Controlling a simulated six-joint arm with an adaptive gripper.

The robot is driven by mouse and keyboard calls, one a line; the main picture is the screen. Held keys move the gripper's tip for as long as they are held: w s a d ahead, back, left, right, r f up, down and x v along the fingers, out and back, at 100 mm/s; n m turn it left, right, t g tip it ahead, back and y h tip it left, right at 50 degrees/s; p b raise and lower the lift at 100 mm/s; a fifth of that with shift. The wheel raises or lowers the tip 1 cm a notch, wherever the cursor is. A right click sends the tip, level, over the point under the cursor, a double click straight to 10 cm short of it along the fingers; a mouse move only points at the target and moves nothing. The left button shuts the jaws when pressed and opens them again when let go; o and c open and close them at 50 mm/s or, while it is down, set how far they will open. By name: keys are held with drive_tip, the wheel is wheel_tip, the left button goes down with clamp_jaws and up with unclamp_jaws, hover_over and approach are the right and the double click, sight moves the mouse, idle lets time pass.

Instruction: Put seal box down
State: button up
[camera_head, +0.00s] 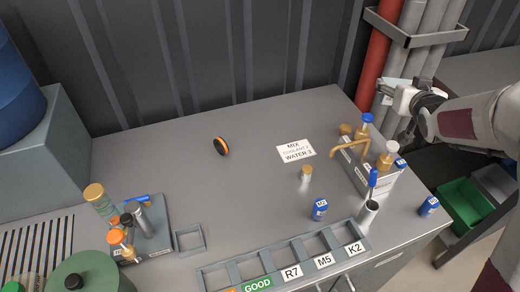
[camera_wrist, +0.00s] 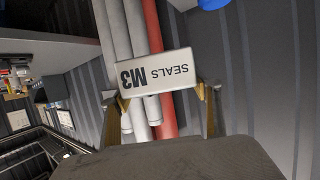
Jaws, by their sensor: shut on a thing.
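The seal box, a pale box marked "SEALS M3" (camera_wrist: 155,73), is in the wrist view, its lettering upside down. My gripper (camera_wrist: 163,96) is shut on it, with one finger at each side. In the head view my gripper (camera_head: 408,98) is at the right, above and behind the tap unit near the red pipe. A pale shape at its end seems to be the box, but its label cannot be read there. The box is held in the air, apart from the bench.
The grey bench (camera_head: 245,190) has a clear middle. A tray with labelled slots (camera_head: 285,262) lies along its front edge. The tap unit (camera_head: 375,172), a blue can (camera_head: 319,209), a grey cup (camera_head: 368,214) and a small bottle (camera_head: 305,176) stand right. A green bin (camera_head: 467,207) is below right.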

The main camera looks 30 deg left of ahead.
drive_tip(key=s+a+f+n+g+y, duration=0.1)
drive_tip(key=s+a+n+y, duration=0.15)
drive_tip(key=a, duration=0.85)
drive_tip(key=s+a+f+n+g+y, duration=0.1)
drive_tip(key=s+a+n+g+y, duration=0.15)
drive_tip(key=a, duration=0.85)
drive_tip(key=s+a+f+n+g+y, duration=0.1)
drive_tip(key=s+a+n+y, duration=0.15)
drive_tip(key=a, duration=0.85)
drive_tip(key=s+a+f+n+g, duration=0.2)
drive_tip(key=s+a, duration=0.7)
drive_tip(key=s, duration=0.1)
drive_tip(key=s+a+f+n+g+y, duration=0.1)
drive_tip(key=s+a+f+n+g, duration=0.1)
drive_tip(key=s+a, duration=0.7)
drive_tip(key=s+a+f+n+g+y, duration=0.1)
drive_tip(key=s+a+f+n+g, duration=0.2)
drive_tip(key=s+a, duration=0.6)
drive_tip(key=s+g, duration=0.1)
drive_tip(key=s, duration=0.2)
drive_tip(key=shift+f, duration=0.2)
drive_tip(key=shift+g, duration=0.25)
drive_tip(key=shift+a+f, duration=0.1)
drive_tip(key=shift+f, duration=3.05)
drive_tip(key=shift+f, duration=1.9)
